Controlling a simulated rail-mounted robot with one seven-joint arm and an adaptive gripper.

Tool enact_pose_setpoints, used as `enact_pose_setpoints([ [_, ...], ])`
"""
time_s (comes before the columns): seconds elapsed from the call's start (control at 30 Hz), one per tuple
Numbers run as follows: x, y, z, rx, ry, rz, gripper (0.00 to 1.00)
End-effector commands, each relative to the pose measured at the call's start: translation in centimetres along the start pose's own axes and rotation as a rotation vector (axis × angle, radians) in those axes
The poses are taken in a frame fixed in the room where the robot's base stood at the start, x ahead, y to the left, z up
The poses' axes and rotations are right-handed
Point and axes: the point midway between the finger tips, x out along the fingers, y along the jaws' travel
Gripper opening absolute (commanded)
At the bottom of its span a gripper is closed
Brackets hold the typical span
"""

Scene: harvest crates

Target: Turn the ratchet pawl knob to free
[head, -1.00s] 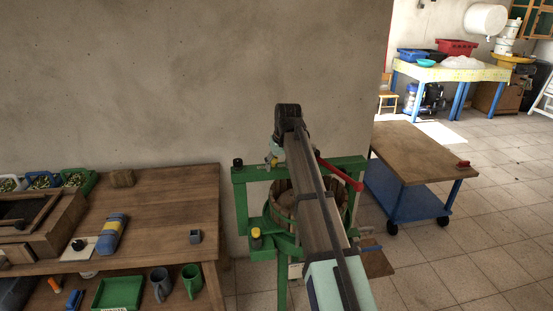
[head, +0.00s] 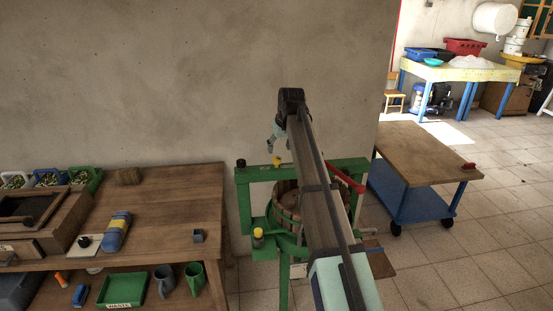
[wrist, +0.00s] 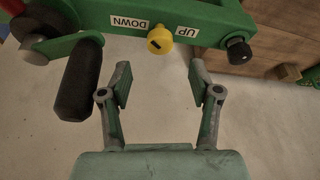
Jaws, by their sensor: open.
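The yellow knob (wrist: 160,40) sits on the green crossbeam (wrist: 200,14) of the press, between labels reading DOWN and UP. A dark slot or mark shows on its face. It also shows on the beam in the head view (head: 277,161). My gripper (wrist: 160,78) is open and empty. In the wrist view its two fingers are spread, with the knob beyond the gap between their tips and not touched. In the head view my gripper (head: 275,143) is above the beam near the knob. My arm hides part of the press.
A black knob (wrist: 239,51) is at the beam's end. A black grip (wrist: 78,82) is close to my left-hand finger in the wrist view. A second yellow knob (head: 258,233) is lower on the press. A workbench (head: 170,205) stands left, a blue cart (head: 412,195) right.

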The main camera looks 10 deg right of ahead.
Motion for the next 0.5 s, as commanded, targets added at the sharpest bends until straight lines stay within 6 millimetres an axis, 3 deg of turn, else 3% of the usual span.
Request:
enact_pose_setpoints([
  [0.3,5.8,0.0,0.0,0.0,-0.002,0.0,0.63],
  [0.5,7.9,0.0,-0.1,0.0,-0.001,0.0,0.63],
])
